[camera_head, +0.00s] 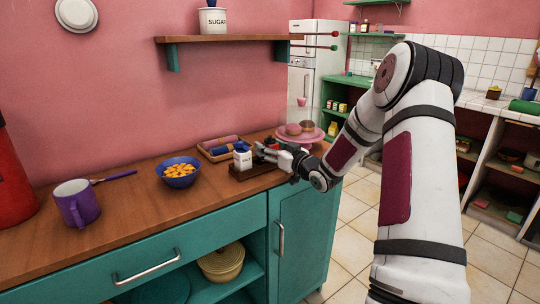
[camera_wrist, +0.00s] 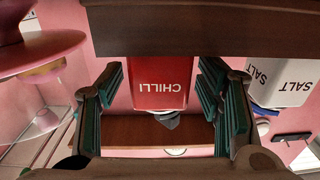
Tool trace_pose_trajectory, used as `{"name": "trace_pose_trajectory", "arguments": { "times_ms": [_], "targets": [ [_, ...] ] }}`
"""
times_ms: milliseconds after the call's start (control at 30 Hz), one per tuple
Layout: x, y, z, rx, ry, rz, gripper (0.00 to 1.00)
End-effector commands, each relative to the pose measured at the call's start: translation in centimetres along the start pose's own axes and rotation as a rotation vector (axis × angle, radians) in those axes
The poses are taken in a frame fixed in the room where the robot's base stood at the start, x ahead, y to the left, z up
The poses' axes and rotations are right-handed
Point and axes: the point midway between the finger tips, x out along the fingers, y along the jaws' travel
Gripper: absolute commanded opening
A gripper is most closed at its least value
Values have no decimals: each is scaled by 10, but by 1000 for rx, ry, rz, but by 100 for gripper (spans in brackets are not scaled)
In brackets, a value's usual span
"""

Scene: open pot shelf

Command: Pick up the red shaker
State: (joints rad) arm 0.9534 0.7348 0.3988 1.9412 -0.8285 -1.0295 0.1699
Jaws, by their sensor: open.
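The red shaker (camera_wrist: 158,75), marked CHILLI, appears upside down in the wrist view, between the two fingers of my gripper (camera_wrist: 160,88). The fingers are open, one on each side of it; I cannot tell whether they touch it. In the head view my gripper (camera_head: 266,152) reaches over the counter from the right, and I cannot make out the red shaker there. The white salt shaker (camera_head: 242,160) with a blue top stands just left of the gripper; it is at the right in the wrist view (camera_wrist: 284,85).
The shakers stand at a dark wooden holder (camera_head: 262,170) near the counter's front edge. A blue bowl (camera_head: 180,182) of orange food and a purple mug (camera_head: 76,213) are left. A tray (camera_head: 208,155) lies behind, and a pink cake stand (camera_head: 285,138) is close behind my gripper.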

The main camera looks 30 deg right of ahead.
Motion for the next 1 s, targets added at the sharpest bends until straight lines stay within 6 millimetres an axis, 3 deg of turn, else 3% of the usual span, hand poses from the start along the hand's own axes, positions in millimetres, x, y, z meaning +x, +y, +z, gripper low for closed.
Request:
{"name": "trace_pose_trajectory", "arguments": {
  "times_ms": [267,500,833,1000],
  "targets": [
    [3,0,0,0,0,0,58],
    [2,0,0,0,0,0,3],
    [2,0,-2,-1,1,0,3],
    [2,0,-13,-2,2,0,3]
  ]
}}
